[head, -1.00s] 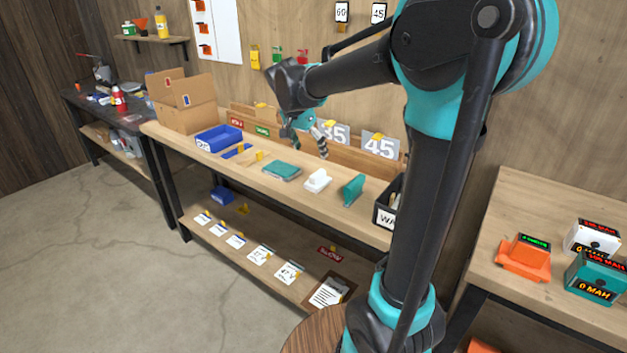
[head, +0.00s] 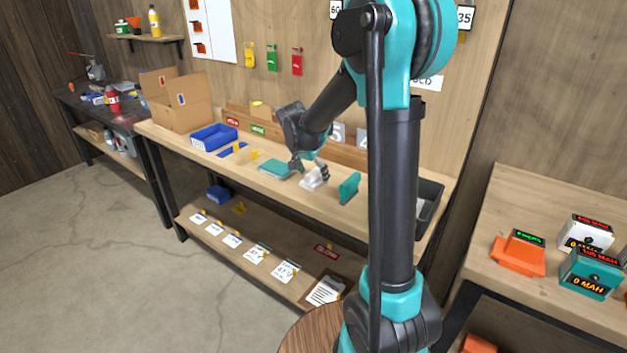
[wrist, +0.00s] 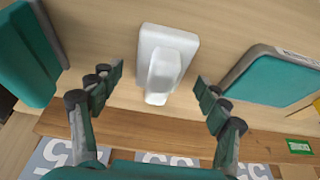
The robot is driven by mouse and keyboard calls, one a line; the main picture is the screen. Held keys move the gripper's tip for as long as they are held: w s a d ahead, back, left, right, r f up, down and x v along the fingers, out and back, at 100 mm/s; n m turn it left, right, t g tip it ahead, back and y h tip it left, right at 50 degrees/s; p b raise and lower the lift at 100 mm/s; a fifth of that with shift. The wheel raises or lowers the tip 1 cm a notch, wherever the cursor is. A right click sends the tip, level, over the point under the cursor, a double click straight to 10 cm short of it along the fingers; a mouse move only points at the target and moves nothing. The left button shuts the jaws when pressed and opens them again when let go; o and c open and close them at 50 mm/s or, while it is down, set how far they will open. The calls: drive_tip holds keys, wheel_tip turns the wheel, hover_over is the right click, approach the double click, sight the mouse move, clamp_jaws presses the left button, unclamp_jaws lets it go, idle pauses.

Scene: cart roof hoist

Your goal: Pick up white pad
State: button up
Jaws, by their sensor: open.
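The white pad (wrist: 167,55) is a flat white plate with a raised grip on top, lying on the wooden bench. In the head view the white pad (head: 312,184) is partly covered by my gripper. My gripper (wrist: 159,85) is open and empty in the wrist view, its two fingers on either side of the pad and apart from it. In the head view my gripper (head: 310,170) is low over the bench, right at the pad.
A teal block (head: 349,187) stands to the right of the pad and a flat teal pad (head: 275,169) lies to its left. A blue bin (head: 216,137) is farther left. A dark bin (head: 428,205) is at the right end. A wooden ledge (wrist: 190,129) with number cards runs behind.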

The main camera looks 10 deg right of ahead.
sight(314, 171)
drive_tip(key=shift+w+d+f, duration=0.1)
drive_tip(key=shift+f, duration=0.25)
drive_tip(key=c, duration=1.2)
drive_tip(key=shift+r, duration=0.15)
drive_tip(key=shift+c, duration=0.2)
wheel_tip(314, 171, up, 20)
